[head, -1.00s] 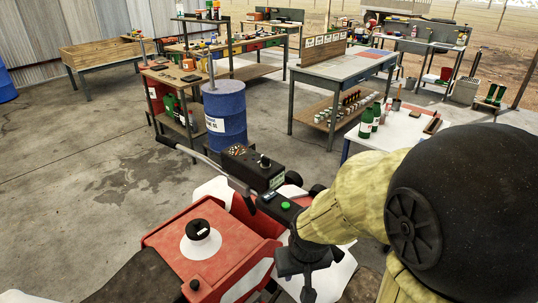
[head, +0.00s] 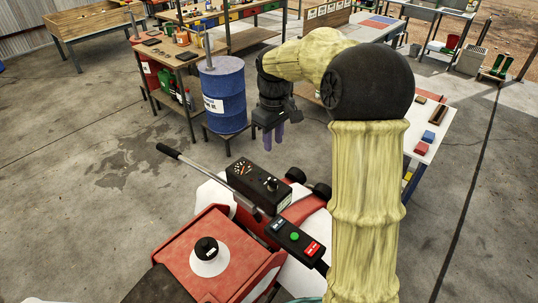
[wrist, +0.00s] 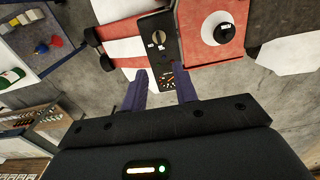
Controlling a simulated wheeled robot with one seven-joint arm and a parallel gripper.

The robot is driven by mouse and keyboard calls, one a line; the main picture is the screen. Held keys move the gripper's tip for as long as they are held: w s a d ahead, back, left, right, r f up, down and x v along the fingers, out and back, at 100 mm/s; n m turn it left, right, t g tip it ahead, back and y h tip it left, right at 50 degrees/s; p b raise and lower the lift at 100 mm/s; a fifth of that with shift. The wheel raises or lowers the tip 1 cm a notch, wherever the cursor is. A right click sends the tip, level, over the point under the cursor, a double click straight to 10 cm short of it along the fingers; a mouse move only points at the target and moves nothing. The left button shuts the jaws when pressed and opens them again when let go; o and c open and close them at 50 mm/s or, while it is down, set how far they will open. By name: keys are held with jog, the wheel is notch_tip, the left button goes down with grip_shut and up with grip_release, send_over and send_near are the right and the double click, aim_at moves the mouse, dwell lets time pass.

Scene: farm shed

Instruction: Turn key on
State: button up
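A small black control box (head: 258,187) with gauges on its left part sits on a red and white tractor. A dark knob (head: 271,184), which looks like the ignition key, stands on its right part. The box also shows in the wrist view (wrist: 152,24), with the knob (wrist: 157,37) and small white labels. My gripper (head: 273,147) hangs fingers down beyond the box, above and apart from it. In the wrist view its two blue-purple fingers (wrist: 161,84) are apart with nothing between them. The key's exact shape and turn position are too small to tell.
A lever (head: 205,171) sticks out left of the box. A panel with green and red buttons (head: 295,237) is nearer. A black-capped red hood (head: 208,250) is in front. A blue barrel (head: 223,97) stands behind. A white table (head: 433,149) is right.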

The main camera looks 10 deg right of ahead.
aim_at(273, 180)
jog(key=f+p, duration=0.4)
jog(key=f, duration=1.2)
jog(key=shift+w+f+p, duration=0.15)
jog(key=shift+w+p, duration=0.05)
jog(key=shift+p, duration=0.1)
grip_shut()
